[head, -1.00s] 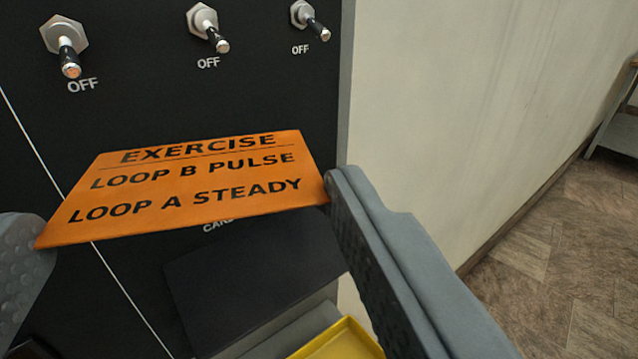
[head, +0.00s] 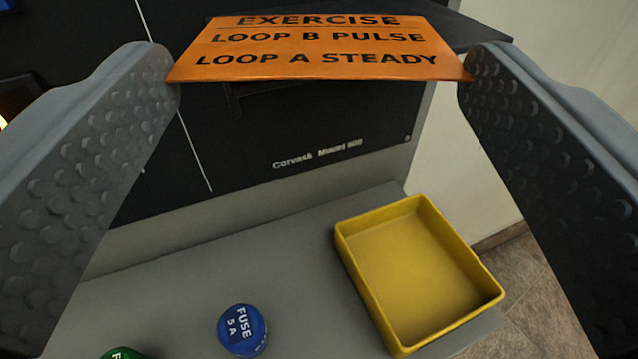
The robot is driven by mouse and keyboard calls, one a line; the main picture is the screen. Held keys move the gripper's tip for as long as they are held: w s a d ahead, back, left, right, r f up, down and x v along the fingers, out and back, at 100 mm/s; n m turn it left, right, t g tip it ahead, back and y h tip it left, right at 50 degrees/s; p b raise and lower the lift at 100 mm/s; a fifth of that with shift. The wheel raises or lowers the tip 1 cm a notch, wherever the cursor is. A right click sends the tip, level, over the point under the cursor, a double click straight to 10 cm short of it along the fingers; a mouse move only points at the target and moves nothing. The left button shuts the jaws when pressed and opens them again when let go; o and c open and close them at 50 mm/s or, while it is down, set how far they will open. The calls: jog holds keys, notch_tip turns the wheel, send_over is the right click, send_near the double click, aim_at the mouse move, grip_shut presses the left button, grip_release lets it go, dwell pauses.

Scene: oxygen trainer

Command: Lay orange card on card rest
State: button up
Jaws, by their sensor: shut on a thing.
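The orange card (head: 318,48), with the words EXERCISE, LOOP B PULSE and LOOP A STEADY, spans the top of the view. My gripper (head: 320,68) is shut on it, one finger against each side edge. The card rest (head: 478,33) is a dark flat shelf on the black panel. Its right end shows beyond the card and the rest of it is mostly hidden behind the card. The card overlaps the shelf in the picture; I cannot tell whether they touch.
Below is a grey ledge (head: 190,285). A yellow open tray (head: 415,265) stands empty at its right. A blue fuse (head: 243,330) and a green round piece (head: 122,353) are at the front. The black panel (head: 300,125) rises behind, with a pale wall to its right.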

jog(key=shift+f, duration=0.3)
jog(key=o, duration=0.9)
jog(key=s, duration=0.8)
jog(key=s+a, duration=0.1)
jog(key=s, duration=0.3)
jog(key=shift+r, duration=0.15)
jog(key=shift+n+g+y, duration=0.3)
jog(key=shift+n+y, duration=0.2)
jog(key=shift+y, duration=0.3)
jog(key=s+d+r, duration=0.1)
jog(key=s+r, duration=0.2)
jog(key=s, duration=0.9)
jog(key=s+d+r, duration=0.2)
jog(key=s+r, duration=0.2)
jog(key=s, duration=0.9)
jog(key=s+d+r, duration=0.2)
jog(key=s+r, duration=0.1)
jog(key=s, duration=1)
jog(key=shift+d+r, duration=0.2)
jog(key=shift+r, duration=0.1)
